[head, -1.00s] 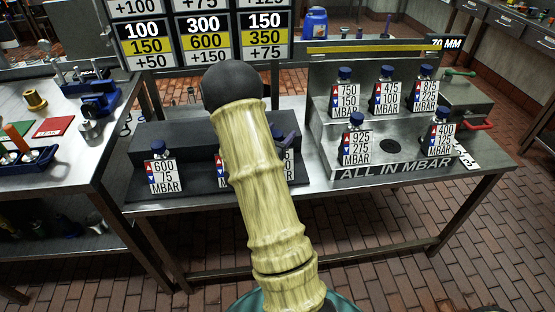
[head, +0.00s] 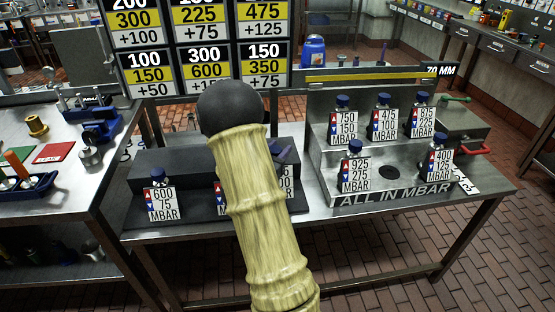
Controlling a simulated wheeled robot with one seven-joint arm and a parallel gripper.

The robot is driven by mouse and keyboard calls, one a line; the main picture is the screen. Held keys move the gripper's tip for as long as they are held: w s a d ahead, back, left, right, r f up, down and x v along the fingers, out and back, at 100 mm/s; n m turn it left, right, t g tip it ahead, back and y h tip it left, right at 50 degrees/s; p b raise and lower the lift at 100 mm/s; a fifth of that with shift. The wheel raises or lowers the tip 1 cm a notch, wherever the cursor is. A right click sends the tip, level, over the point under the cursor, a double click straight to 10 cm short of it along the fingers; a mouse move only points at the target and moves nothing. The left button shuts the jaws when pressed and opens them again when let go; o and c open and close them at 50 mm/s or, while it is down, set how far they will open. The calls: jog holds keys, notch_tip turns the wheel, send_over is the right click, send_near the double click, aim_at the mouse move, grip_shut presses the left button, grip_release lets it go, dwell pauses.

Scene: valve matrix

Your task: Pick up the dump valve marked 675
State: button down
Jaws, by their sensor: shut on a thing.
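My gripper (head: 285,154) shows only as a dark piece beside my pale arm, which hides most of it. It appears shut on the top of a dump valve, whose white card (head: 288,181) is mostly covered, so I cannot read its number. That valve is over the right end of the dark stepped rack (head: 140,208). A valve marked 600 (head: 162,204) stands on the rack's left, and another card (head: 219,194) is half hidden in the middle. No readable label says 675.
The steel rack at right holds valves marked 750 (head: 343,126), 475 (head: 386,124), 925 (head: 356,175) and 400 (head: 438,166), plus one more. A number board (head: 205,40) stands behind. A bench with a blue vise (head: 100,126) is at left.

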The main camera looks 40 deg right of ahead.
notch_tip(320, 180, up, 5)
jog(key=shift+s+d, duration=0.15)
jog(key=shift+r, duration=0.3)
jog(key=shift+a+r, duration=0.1)
jog(key=shift+a, duration=0.2)
jog(key=shift+d, duration=0.1)
